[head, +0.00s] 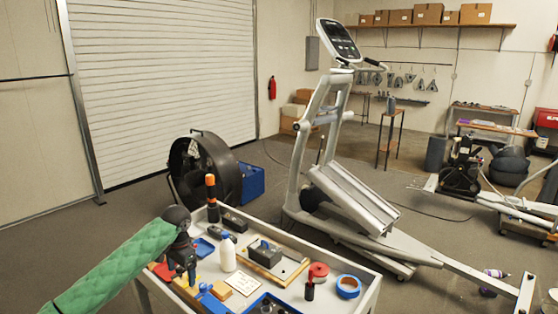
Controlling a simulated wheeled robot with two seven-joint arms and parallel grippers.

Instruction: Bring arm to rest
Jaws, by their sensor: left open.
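My left arm, in a green quilted sleeve (115,265), comes in from the lower left. Its dark wrist is over the left side of the grey cart (345,266). My left gripper (183,270) points down above the cart's left end, close to the red and yellow items there. It is open, and I see nothing held in it. The small size hides whether it touches anything. My right gripper is not in view.
The cart holds a white bottle (227,255), an orange-topped black tool (211,195), blue tape (348,286) and a dark box (265,254). A black fan (205,170) is at the back left. Floor left of the cart is clear.

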